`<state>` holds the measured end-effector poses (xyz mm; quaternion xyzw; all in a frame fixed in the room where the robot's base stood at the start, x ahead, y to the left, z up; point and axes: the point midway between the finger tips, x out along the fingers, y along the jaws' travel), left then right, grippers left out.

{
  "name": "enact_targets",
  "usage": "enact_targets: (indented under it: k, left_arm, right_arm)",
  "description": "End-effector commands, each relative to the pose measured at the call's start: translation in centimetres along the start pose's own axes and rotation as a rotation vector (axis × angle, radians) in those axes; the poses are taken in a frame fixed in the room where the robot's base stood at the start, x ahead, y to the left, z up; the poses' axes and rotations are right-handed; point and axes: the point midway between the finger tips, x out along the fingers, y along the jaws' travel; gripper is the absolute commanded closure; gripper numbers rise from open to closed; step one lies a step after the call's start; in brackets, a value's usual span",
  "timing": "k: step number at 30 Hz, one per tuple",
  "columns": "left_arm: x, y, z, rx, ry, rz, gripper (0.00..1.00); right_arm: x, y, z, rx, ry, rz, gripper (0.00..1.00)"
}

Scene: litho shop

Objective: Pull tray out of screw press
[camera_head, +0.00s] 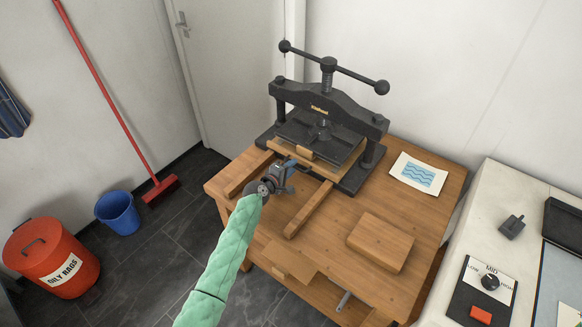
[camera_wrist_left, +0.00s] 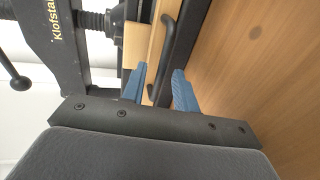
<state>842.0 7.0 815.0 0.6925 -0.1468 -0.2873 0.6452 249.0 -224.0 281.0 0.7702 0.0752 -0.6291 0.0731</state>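The black screw press (camera_head: 373,124) stands at the back of a wooden bench. Its tray (camera_head: 305,153) has a pale wooden front edge and sits in the press under the dark platen. In the left wrist view the tray's pale edge (camera_wrist_left: 133,45) carries a black bar handle (camera_wrist_left: 168,42). My left gripper (camera_head: 291,174) is at the front of the tray. Its blue fingers (camera_wrist_left: 159,69) are open, one on each side of the handle, with gaps visible beside it. The tray's rear is hidden by the press. My right gripper is not in view.
Two wooden rails (camera_head: 309,210) run forward from the press. A wooden block (camera_head: 380,242) and a blue wave print (camera_head: 418,175) lie on the bench to the right. A white counter (camera_head: 478,205) stands farther right. A blue bucket (camera_head: 118,213) and red bin (camera_head: 50,255) are left.

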Motion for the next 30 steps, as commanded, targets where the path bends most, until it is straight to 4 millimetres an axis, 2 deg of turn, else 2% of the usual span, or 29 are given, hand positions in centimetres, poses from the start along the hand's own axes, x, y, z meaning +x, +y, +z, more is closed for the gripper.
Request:
enact_targets:
  k: [9,14,23,26,30]
  left_arm:
    - [0.2,-0.1,0.0,0.000,0.000,-0.001,0.70]
    - [0.2,-0.1,0.0,0.000,0.000,-0.001,1.00]
    - [0.1,-0.2,0.0,0.000,0.000,-0.002,1.00]
    - [-0.5,-0.3,0.0,0.000,0.000,-0.002,1.00]
    - [-2.3,-0.7,0.0,0.001,0.000,-0.003,1.00]
  right_arm:
    - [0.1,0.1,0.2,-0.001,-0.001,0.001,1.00]
    - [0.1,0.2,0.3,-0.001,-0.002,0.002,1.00]
    - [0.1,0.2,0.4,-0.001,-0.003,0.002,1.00]
    - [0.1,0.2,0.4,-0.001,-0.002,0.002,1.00]
    - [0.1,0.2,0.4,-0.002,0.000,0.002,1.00]
